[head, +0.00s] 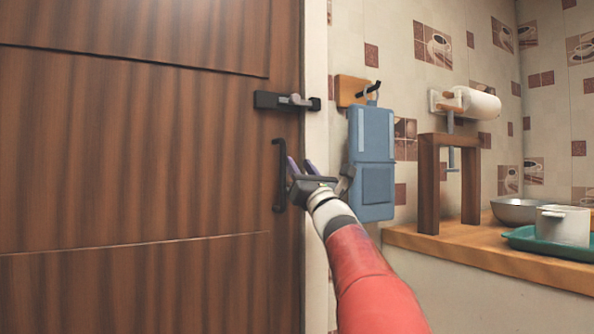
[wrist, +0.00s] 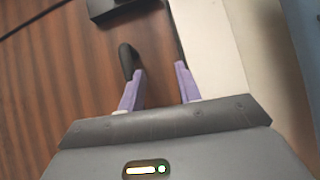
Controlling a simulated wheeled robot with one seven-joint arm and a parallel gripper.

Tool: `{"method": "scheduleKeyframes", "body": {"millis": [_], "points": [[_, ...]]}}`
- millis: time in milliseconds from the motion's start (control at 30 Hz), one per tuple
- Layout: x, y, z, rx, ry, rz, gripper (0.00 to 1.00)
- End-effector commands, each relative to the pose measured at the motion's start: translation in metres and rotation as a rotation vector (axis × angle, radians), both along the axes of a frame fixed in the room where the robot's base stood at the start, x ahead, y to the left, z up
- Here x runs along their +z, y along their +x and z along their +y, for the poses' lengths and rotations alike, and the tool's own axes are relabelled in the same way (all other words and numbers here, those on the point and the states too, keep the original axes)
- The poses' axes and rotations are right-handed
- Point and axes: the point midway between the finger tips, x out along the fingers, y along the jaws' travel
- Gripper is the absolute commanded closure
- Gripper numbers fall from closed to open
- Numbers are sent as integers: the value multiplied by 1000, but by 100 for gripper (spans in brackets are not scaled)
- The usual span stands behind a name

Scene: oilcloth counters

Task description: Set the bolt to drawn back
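The bolt (head: 287,101) is a dark housing with a grey knob (head: 296,99), mounted near the right edge of the brown wooden door (head: 130,150). Its right end lies by the pale door frame. Part of a dark block, seemingly the bolt, shows at the top of the wrist view (wrist: 108,8). My gripper (head: 300,164) is below the bolt, beside the dark door handle (head: 278,175). Its purple fingers are apart with nothing between them in the wrist view (wrist: 160,82). The handle's end (wrist: 126,60) shows just left of the left finger; whether they touch I cannot tell.
A blue bag-like item (head: 372,160) hangs from a wooden hook board right of the frame. A wooden stand (head: 428,185), a metal bowl (head: 515,210) and a white pot (head: 563,226) on a green tray (head: 535,243) are on the counter (head: 450,245).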

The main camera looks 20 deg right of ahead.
Motion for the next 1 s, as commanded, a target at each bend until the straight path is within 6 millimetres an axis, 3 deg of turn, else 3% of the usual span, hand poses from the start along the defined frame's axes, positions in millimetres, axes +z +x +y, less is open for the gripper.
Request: {"method": "scheduleKeyframes", "body": {"millis": [500,1000], "points": [[-43,-61,-1,27,3,-2,59],[-48,-69,-3,26,2,0,59]]}}
